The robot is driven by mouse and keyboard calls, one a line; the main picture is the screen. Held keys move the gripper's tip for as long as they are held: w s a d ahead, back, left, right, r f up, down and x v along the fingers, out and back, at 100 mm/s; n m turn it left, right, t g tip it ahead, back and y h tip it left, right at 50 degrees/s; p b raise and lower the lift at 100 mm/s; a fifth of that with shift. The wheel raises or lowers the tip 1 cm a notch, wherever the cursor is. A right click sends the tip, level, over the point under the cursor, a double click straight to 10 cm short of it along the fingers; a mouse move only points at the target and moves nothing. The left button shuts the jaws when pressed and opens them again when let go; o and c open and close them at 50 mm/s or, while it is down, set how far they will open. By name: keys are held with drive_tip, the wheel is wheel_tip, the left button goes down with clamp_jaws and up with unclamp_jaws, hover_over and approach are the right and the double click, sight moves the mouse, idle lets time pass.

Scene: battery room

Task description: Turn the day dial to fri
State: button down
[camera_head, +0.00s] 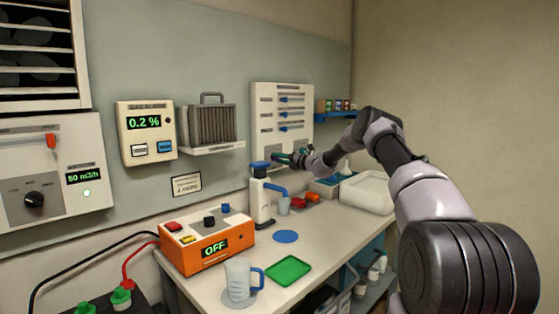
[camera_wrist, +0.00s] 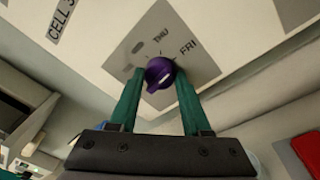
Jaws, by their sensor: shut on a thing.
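The day dial (camera_wrist: 159,73) is a small purple knob on a pale plate, seen in the wrist view. The labels THU (camera_wrist: 160,36) and FRI (camera_wrist: 188,46) are printed beyond it, with FRI to the right. Other labels are too small or hidden to read. A ridge on the knob runs toward the lower left and upper right; I cannot tell for sure which label it marks. My gripper (camera_wrist: 157,82) has its two green fingers shut on the dial, one on each side. In the head view my gripper (camera_head: 289,158) is at the lower part of the white wall panel (camera_head: 304,105), where the dial is hidden.
The panel carries several blue sliders (camera_head: 284,115) above my gripper. Below are a white pump bottle (camera_head: 262,205), a white tray (camera_head: 368,193) and red pieces (camera_head: 312,197) on the bench. An orange box (camera_head: 190,250) reading OFF stands at the front left.

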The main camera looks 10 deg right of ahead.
drive_tip(key=shift+f+m, duration=0.15)
drive_tip(key=shift+m, duration=0.45)
drive_tip(key=shift+c, duration=1.8)
unclamp_jaws()
drive_tip(key=v, duration=1)
drive_tip(key=shift+s+d, duration=0.25)
drive_tip(key=shift+s, duration=0.1)
